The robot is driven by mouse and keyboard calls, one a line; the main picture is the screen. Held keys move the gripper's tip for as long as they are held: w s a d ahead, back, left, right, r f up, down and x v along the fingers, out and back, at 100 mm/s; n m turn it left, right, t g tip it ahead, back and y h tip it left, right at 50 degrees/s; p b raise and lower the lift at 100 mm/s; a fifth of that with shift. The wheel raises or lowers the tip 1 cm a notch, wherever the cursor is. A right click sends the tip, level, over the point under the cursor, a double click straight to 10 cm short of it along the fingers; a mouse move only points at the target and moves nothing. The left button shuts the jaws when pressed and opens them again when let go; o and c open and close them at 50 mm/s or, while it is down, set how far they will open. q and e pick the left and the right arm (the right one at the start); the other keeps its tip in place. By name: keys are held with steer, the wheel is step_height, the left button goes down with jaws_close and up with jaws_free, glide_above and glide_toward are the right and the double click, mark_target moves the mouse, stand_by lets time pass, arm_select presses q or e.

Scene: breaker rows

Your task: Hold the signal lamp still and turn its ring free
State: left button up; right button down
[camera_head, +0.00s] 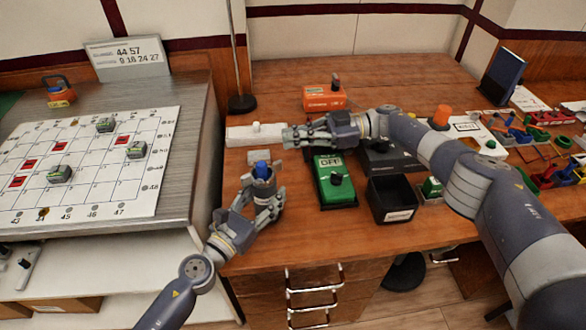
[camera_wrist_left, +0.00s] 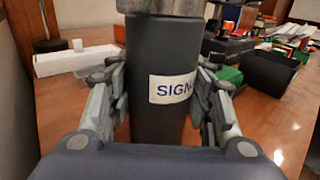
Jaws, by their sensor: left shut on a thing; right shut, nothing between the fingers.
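The signal lamp is a dark upright cylinder (camera_wrist_left: 150,55) with a white label reading "SIGN" in the left wrist view. In the head view its blue top (camera_head: 262,170) shows above my left gripper (camera_head: 264,196). My left gripper is shut around the lamp's body, its fingers on both sides in the left wrist view (camera_wrist_left: 160,100). A grey part (camera_wrist_left: 165,6) sits at the cylinder's top, cut off by the frame; I cannot tell whether it is the ring. My right gripper (camera_head: 293,136) is shut and empty, behind and right of the lamp, apart from it.
A white strip box (camera_head: 246,135) lies behind the lamp. A green box marked OFF (camera_head: 336,188), a black bin (camera_head: 392,200) and an orange box (camera_head: 324,98) stand to the right. A sloped board (camera_head: 120,200) is at left. The desk's front edge is close.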

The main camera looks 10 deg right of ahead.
arm_select(q)
steer(key=shift+r, duration=0.1)
arm_select(e)
steer(key=w+d+r+m+t+h, duration=0.1)
steer(key=d+m+t, duration=0.3)
steer(key=m+t, duration=0.35)
steer(key=w+d+m+t+h, duration=0.1)
steer(key=w+d+m+t, duration=0.15)
steer(key=m+t, duration=0.45)
steer(key=s+a+f+m+t+h, duration=0.1)
steer(key=s+m+h, duration=0.3)
steer(key=s+m, duration=0.7)
steer(key=s+a+f+m+t+h, duration=0.1)
steer(key=s+m+t+h, duration=0.15)
steer(key=s+m, duration=0.9)
steer(key=w+a+n+g, duration=0.1)
steer(key=w+a+n, duration=0.3)
steer(key=w, duration=0.5)
steer(key=shift+w+a+f+h, duration=0.2)
steer(key=shift+a+h, duration=0.25)
steer(key=shift+a, duration=0.6)
